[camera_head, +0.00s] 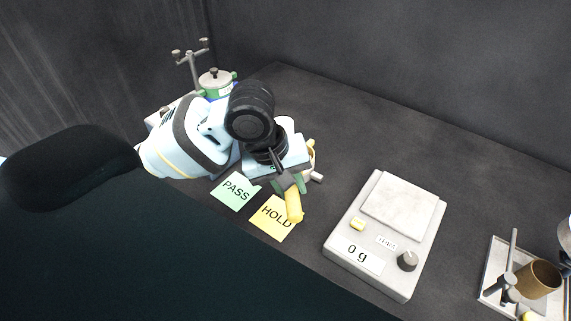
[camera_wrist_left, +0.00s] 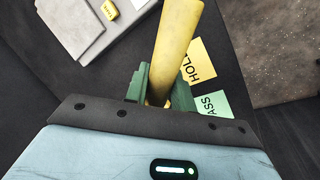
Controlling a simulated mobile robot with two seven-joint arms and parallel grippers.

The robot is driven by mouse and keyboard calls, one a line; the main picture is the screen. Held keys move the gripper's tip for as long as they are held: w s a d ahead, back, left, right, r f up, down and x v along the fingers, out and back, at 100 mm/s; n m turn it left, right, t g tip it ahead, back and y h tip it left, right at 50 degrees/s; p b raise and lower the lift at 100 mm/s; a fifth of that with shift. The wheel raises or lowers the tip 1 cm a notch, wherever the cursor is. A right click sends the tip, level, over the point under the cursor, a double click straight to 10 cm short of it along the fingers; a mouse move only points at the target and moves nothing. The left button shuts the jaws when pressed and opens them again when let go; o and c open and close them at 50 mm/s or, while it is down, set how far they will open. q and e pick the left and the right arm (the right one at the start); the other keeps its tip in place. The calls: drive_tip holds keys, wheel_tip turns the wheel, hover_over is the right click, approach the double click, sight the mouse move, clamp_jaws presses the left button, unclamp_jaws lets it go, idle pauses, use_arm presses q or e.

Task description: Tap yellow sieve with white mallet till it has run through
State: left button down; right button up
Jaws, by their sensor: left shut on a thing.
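My left gripper (camera_head: 287,182) is shut on a yellow handle (camera_head: 294,207), which slants down over the HOLD note in the head view. In the left wrist view the same handle (camera_wrist_left: 174,50) rises from between the green fingers (camera_wrist_left: 158,88). A small pale piece (camera_head: 317,177) shows beside the fingers; I cannot tell whether it is the white mallet's head. A bit of yellow (camera_head: 311,148) shows behind the wrist; I cannot tell whether it belongs to the yellow sieve. My left arm hides most of that area. My right gripper is not in view.
A lidded device with green clamps (camera_head: 215,82) stands at the back left. A green PASS note (camera_head: 233,190) and a yellow HOLD note (camera_head: 268,222) lie in front. A scale reading 0 g (camera_head: 358,256) and a tray (camera_head: 493,264) with a brown cup (camera_head: 539,279) are to the right.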

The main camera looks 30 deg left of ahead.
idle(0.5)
use_arm(q)
wheel_tip(320, 180, down, 5)
drive_tip(key=shift+r, duration=2.7)
drive_tip(key=shift+r, duration=2.4)
